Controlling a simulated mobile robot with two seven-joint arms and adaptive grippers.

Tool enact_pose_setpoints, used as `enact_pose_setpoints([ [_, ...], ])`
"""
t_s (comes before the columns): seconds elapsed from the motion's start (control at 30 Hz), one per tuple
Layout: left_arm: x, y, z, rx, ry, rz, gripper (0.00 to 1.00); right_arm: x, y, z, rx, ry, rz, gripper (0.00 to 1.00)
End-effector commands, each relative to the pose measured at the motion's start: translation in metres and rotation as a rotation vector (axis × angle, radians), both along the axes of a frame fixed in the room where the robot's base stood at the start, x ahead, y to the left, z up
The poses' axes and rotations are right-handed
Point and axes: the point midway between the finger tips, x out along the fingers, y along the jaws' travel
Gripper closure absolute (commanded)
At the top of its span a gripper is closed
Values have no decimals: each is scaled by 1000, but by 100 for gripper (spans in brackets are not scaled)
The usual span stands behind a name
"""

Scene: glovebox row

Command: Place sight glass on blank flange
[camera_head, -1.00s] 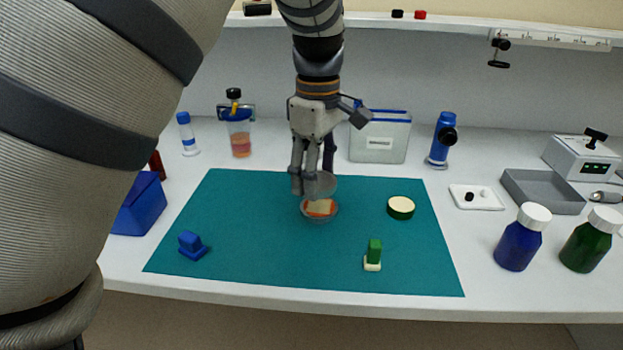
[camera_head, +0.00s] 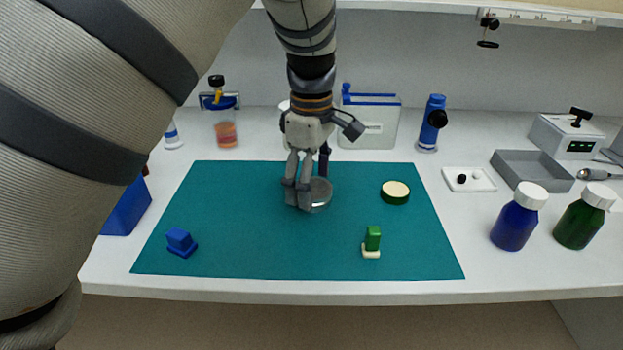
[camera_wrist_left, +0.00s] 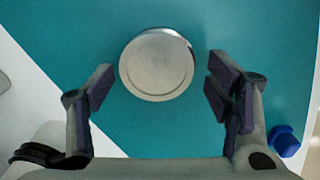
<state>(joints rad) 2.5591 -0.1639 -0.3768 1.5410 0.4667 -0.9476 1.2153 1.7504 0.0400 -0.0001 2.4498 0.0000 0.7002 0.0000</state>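A round grey disc (camera_head: 320,194) lies near the middle of the teal mat, partly hidden by my left gripper (camera_head: 308,185). In the left wrist view it is a flat, pale metallic disc (camera_wrist_left: 157,64) with a raised rim. My left gripper's fingers (camera_wrist_left: 160,88) are spread wider than the disc, with mat showing on both sides, so it is open above and around it. I cannot tell sight glass from blank flange here; anything under the disc is hidden. My right gripper is not in view.
The teal mat (camera_head: 230,220) also holds a blue block piece (camera_head: 180,242), a green-and-cream piece (camera_head: 372,242) and a green-rimmed cream disc (camera_head: 395,192). A blue bottle (camera_head: 515,222), a green bottle (camera_head: 582,222) and a grey tray (camera_head: 530,172) stand right. The mat's front middle is clear.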

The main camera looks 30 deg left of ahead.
Motion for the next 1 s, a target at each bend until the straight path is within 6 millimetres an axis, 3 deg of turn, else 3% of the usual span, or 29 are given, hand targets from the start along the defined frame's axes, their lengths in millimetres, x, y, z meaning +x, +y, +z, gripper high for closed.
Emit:
enact_pose_setpoints([
  [0.33,1,0,7,0,-2,0,23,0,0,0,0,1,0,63],
  [0.7,1,0,98,1,-2,0,23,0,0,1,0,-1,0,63],
  [0.83,0,1,116,1,1,-1,23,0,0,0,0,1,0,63],
  [1.0,0,0,122,1,3,1,23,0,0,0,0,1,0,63],
])
